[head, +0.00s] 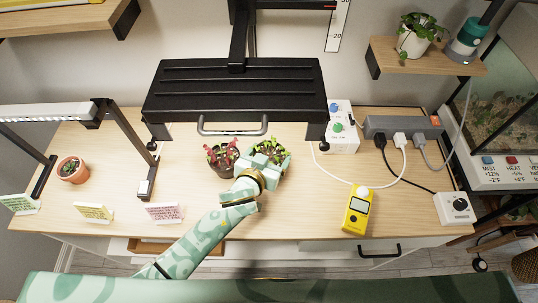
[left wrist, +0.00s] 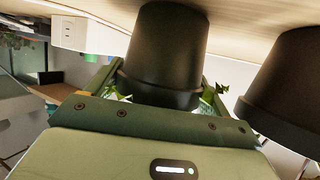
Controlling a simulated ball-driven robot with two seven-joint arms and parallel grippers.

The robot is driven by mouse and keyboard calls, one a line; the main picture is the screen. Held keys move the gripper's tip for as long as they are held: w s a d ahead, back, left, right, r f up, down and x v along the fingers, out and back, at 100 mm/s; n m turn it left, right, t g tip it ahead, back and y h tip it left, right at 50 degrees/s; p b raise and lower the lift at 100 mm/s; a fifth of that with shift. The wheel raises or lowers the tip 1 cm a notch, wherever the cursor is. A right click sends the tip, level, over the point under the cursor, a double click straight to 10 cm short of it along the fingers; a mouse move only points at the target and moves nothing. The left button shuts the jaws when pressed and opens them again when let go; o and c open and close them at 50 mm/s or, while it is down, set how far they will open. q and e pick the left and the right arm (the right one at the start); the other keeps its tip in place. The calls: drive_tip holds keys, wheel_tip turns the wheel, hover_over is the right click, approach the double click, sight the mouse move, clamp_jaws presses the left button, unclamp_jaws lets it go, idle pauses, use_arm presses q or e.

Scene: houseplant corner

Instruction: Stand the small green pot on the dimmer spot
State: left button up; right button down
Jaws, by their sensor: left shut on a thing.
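My left gripper (head: 267,163) is shut on a small dark pot whose green plant (head: 270,148) shows in the head view. In the left wrist view, seen upside down, this dark pot (left wrist: 165,50) sits between the fingers, its base at or close to the tabletop; I cannot tell if it touches. Beside it stands another dark pot with a red-tipped plant (head: 221,152), also in the left wrist view (left wrist: 290,85). No pot looks clearly green; the greenery is the plants. Nothing visible marks which spot is dimmer. My right gripper is out of view.
A white lamp bar (head: 45,112) stands at left near a terracotta pot (head: 72,170). Cards (head: 165,213) line the front edge. A yellow meter (head: 357,212), cables and a power strip (head: 402,126) occupy the right.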

use_arm(q)
drive_tip(key=shift+f, duration=0.15)
drive_tip(key=o, duration=0.8)
drive_tip(key=shift+r, duration=0.3)
drive_tip(key=p+v, duration=0.3)
drive_tip(key=v, duration=0.9)
drive_tip(key=shift+f, duration=0.15)
